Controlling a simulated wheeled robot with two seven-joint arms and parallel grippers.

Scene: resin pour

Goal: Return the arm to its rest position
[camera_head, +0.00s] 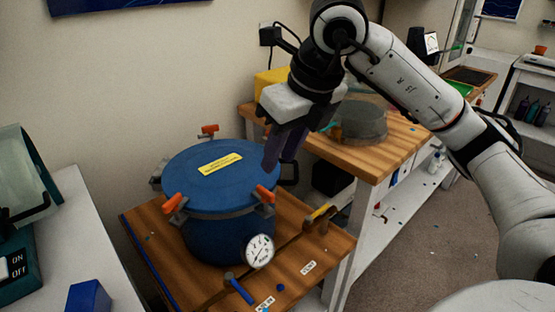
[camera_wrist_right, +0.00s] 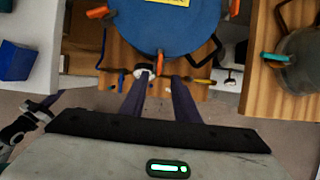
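My right arm (camera_head: 415,85) reaches in from the right in the head view. Its gripper (camera_head: 281,160) points down in front of the right side of the blue pressure pot's lid. In the right wrist view the two dark fingers of the right gripper (camera_wrist_right: 157,82) are apart with nothing between them. The blue pot (camera_head: 205,222) is upright with its lid on; it also shows in the right wrist view (camera_wrist_right: 170,25). I cannot tell whether the fingers touch it. My left gripper is not in view.
The pot stands on a low wooden stand (camera_head: 150,235) with a pressure gauge (camera_head: 259,251) at its front. A wooden bench (camera_head: 385,155) on the right bears a grey translucent vessel (camera_head: 362,122). A white table (camera_head: 85,235) is at left. Open floor (camera_head: 420,240) lies at right.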

